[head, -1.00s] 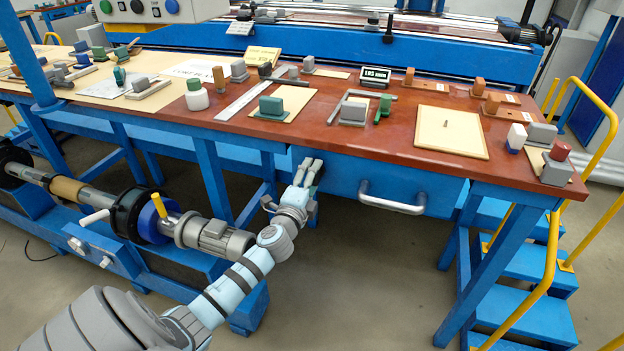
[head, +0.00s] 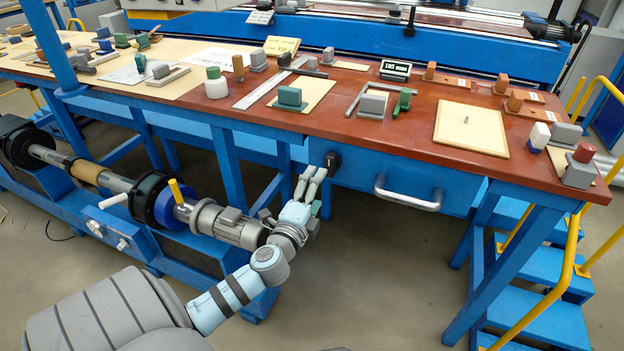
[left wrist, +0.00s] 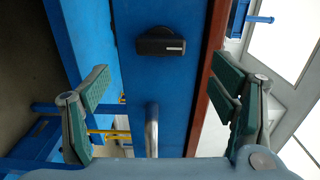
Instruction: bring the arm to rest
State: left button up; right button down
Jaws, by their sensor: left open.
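My left arm comes in from the lower left in the head view. My left gripper (head: 312,177) is in front of the bench's blue front, just below and left of a small black box (head: 333,161). In the left wrist view the gripper's green-padded fingers (left wrist: 168,98) stand wide apart with nothing between them. The black box also shows there (left wrist: 162,43), ahead of the fingers and apart from them. My right gripper is not in view.
The bench (head: 345,129) has a blue drawer with a metal handle (head: 408,197) right of my gripper. A grey motor (head: 228,224) on the blue winder lies close left of my arm. Blue steps (head: 520,283) and yellow rails stand at right. Floor under the drawer is clear.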

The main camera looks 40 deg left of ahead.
pick_arm(q)
jog(key=v, duration=0.3)
jog(key=shift+s+d, duration=0.15)
jog(key=shift+s, duration=0.2)
jog(key=s+a+f+n+g+h+p, duration=0.1)
jog(key=s+f+n+g, duration=0.3)
jog(key=f, duration=1)
jog(key=s+a+f+n+g+h+p, duration=0.1)
jog(key=s+f+n+g, duration=0.4)
jog(key=f, duration=0.8)
jog(key=s+d+f+n+g+h+p, duration=0.1)
jog(key=s+d+f+g+p, duration=0.1)
jog(key=s+f, duration=0.45)
jog(key=s+d+f+n+g+p, duration=0.15)
jog(key=s+f, duration=0.25)
jog(key=s, duration=0.6)
jog(key=s+d+f+n+g+h+p, duration=0.2)
jog(key=s+d+g+p, duration=0.1)
jog(key=s+d, duration=0.7)
jog(key=s, duration=0.3)
jog(key=shift+f, duration=0.25)
